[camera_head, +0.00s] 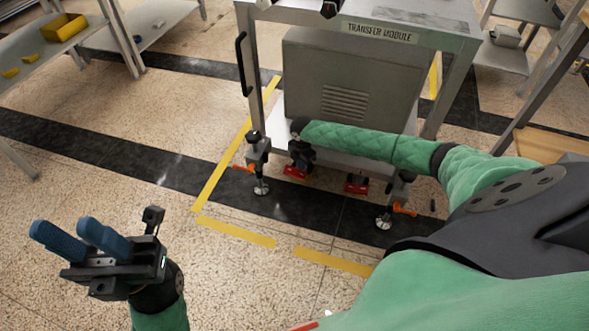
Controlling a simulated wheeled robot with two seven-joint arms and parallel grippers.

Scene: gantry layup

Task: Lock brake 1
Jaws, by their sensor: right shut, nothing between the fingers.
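Two red brake pedals show low at the front of the transfer module (390,30): a left red pedal (295,172) and a right red pedal (357,184). I see no number on either, so I cannot tell which is brake 1. My right arm reaches in from the right across the module's front. My dark right gripper (302,158) points down at the left pedal; it is shut and empty, its fingertips are hard to make out, and I cannot tell whether it touches the pedal. My left gripper (65,228) is open and empty, at the lower left over bare floor.
Support feet with orange handles stand at the module's left front corner (258,165) and right front corner (390,205). Yellow floor tape (235,231) marks the module's outline. A shelf with a yellow bin (64,30) stands at the upper left. The left floor is clear.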

